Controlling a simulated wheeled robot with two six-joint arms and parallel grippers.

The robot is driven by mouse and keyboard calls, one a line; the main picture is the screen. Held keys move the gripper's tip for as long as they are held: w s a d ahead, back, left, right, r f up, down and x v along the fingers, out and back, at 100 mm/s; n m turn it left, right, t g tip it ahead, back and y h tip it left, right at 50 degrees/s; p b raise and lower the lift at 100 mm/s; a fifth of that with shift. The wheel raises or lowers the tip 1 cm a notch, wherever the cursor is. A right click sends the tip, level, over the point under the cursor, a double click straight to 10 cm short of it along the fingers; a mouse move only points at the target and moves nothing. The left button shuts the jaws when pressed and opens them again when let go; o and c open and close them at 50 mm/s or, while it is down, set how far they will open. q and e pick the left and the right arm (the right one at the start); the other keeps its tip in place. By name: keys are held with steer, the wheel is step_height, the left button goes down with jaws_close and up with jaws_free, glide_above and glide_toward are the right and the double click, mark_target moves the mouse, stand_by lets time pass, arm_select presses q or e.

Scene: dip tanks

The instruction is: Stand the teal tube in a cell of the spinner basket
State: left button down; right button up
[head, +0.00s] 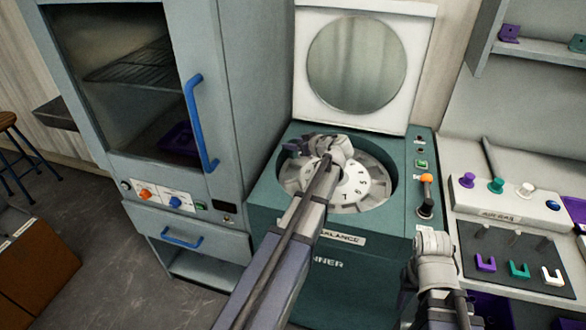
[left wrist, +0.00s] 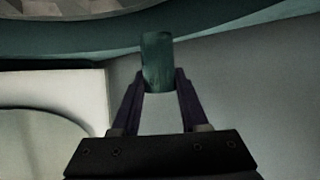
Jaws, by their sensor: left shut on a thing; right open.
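The teal tube (left wrist: 157,60) is gripped between the two dark fingers of my left gripper (left wrist: 160,88) in the left wrist view, its end sticking out past the fingertips. In the head view my left gripper (head: 294,150) is over the back left of the spinner basket (head: 376,192), and I cannot make out the tube there. The basket is a grey ring of cells around a white numbered hub (head: 355,187). My wrist and arm hide part of the basket. My right gripper (head: 433,240) is open, low in front of the control panel; its fingertips are hard to make out.
The spinner's lid (head: 355,65) with its round window stands open behind the basket. An oven cabinet (head: 120,80) with a blue handle (head: 200,122) is close on the left. On the right are a rack with coloured knobs (head: 496,186) and a dark mat with coloured clips (head: 519,270).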

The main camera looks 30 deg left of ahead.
arm_select(q)
steer(key=shift+f+b, duration=3.35)
steer(key=shift+f, duration=0.6)
steer(key=shift+r, duration=0.1)
arm_select(e)
step_height(320, 180, down, 8)
steer(key=shift+r, duration=0.15)
arm_select(q)
steer(key=shift+c, duration=2.1)
jaws_free()
steer(key=shift+d+r+p, duration=0.15)
steer(key=shift+r+p, duration=0.05)
steer(key=shift+p, duration=0.1)
steer(key=p+v, duration=0.4)
steer(key=v, duration=0.6)
steer(key=shift+s+d, duration=0.1)
steer(key=shift+d, duration=0.05)
steer(key=shift+s+d+r+p, duration=0.1)
steer(key=shift+d+r+p, duration=0.05)
steer(key=shift+d+p, duration=0.15)
steer(key=shift+s+d+r+p, duration=0.1)
steer(key=shift+d+p, duration=0.05)
steer(key=shift+d, duration=0.2)
arm_select(e)
steer(key=shift+r, duration=2.65)
